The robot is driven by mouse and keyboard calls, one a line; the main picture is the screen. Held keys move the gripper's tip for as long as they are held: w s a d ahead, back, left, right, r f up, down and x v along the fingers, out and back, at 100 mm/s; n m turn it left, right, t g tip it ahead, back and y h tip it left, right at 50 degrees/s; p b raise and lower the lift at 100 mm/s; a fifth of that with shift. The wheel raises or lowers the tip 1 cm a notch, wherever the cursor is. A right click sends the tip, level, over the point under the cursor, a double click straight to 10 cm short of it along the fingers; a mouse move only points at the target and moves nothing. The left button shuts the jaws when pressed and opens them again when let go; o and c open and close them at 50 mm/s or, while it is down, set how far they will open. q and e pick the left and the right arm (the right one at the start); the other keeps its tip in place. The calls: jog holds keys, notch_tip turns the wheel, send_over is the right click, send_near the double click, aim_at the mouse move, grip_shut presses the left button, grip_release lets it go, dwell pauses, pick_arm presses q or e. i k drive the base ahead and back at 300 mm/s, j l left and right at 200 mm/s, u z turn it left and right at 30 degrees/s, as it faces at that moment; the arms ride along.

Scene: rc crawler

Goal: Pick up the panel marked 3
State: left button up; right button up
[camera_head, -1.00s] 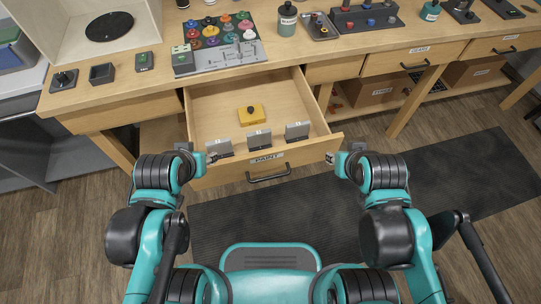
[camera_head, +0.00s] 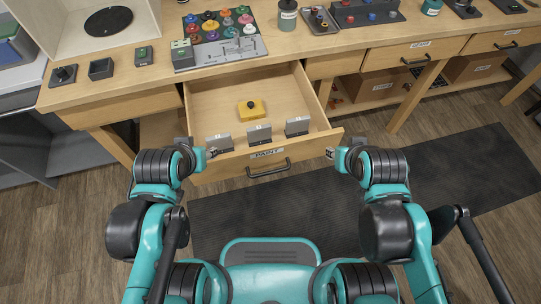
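Three grey panels with small white labels stand in a row inside the front of the open drawer (camera_head: 215,101): a left panel (camera_head: 219,143), a middle panel (camera_head: 259,135) and a right panel (camera_head: 297,126). The numbers on the labels are too small to read surely. My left gripper (camera_head: 212,153) is at the drawer's front left corner, close to the left panel; its fingers are too small to tell open or shut. My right gripper (camera_head: 329,153) is just outside the drawer's front right corner, apart from the panels, with its fingers seemingly apart.
A yellow block (camera_head: 251,109) with a dark knob lies in the drawer behind the panels. The drawer front carries a PAINT label (camera_head: 267,152) and a dark handle (camera_head: 269,170). Above is the wooden worktop (camera_head: 162,78) with a tray of coloured paint pots (camera_head: 215,36).

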aim_at(261, 134)
jog(key=i+l+u, duration=0.15)
jog(key=l+u, duration=0.2)
jog(key=i+l+u, duration=0.1)
jog(key=l+u, duration=0.3)
jog(key=i+l+u, duration=0.1)
jog(key=l+u, duration=0.25)
